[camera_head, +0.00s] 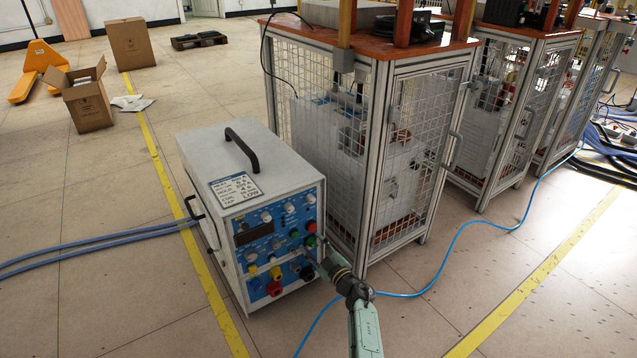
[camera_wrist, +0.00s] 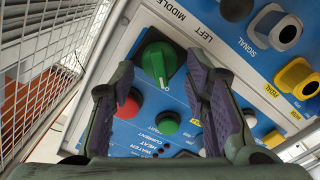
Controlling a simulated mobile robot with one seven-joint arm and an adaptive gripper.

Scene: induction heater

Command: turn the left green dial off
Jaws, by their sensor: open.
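The left green dial (camera_wrist: 158,62) is a round green knob with a raised grip on the blue panel, beside the printed word LEFT in the wrist view. My gripper (camera_wrist: 158,72) is open. One finger is on each side of the dial in that picture, and I see no clear contact. In the head view my gripper (camera_head: 328,264) is at the front panel of the white heater box (camera_head: 215,160). I cannot clearly make out the dial there.
A red button (camera_wrist: 128,105) and a green button (camera_wrist: 168,122) sit close below the dial. A mesh cage (camera_head: 325,150) stands right beside the heater. A blue cable (camera_head: 450,250) runs across the floor.

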